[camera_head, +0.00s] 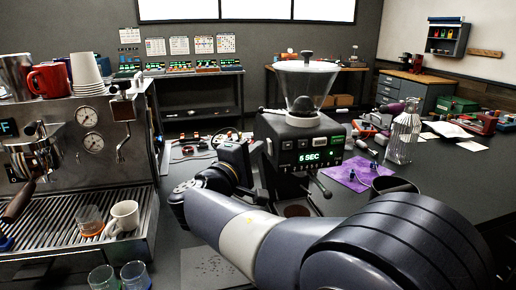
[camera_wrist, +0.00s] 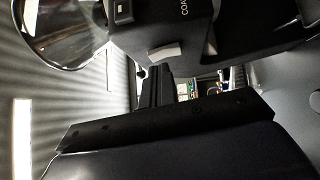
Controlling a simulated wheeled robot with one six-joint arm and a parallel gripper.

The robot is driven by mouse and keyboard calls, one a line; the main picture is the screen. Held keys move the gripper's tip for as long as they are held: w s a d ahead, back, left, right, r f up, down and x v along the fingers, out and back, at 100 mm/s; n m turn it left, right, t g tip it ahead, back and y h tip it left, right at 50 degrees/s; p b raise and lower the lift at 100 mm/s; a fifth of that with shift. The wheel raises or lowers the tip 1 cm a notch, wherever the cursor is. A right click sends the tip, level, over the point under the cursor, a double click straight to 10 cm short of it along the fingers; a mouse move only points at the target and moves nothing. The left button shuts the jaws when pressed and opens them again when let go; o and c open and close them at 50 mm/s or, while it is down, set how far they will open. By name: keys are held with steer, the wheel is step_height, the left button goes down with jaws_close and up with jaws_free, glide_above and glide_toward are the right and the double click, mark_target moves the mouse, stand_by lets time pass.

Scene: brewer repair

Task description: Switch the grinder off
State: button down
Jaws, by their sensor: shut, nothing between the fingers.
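The grinder (camera_head: 300,135) is a dark box with a clear hopper (camera_head: 305,82) on top. Its front display (camera_head: 309,158) is lit and reads "5 SEC". In the wrist view the grinder body (camera_wrist: 150,25) fills the top, with the hopper (camera_wrist: 62,30) at upper left. A pale switch-like tab (camera_wrist: 165,52) sticks out of the body. My gripper (camera_wrist: 157,72) is shut and empty, with its tips close to this tab. I cannot tell whether they touch it. In the head view, my wrist is at the grinder's left side and the fingertips are hard to make out.
An espresso machine (camera_head: 75,140) stands left, with a white cup (camera_head: 123,218) and glasses around its tray. A portafilter-like handle (camera_head: 318,187) juts from the grinder's front. A glass bottle (camera_head: 403,135), a purple cloth (camera_head: 352,172) and a dark cup (camera_head: 392,186) are to the right.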

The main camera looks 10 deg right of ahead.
steer(key=shift+d, duration=0.35)
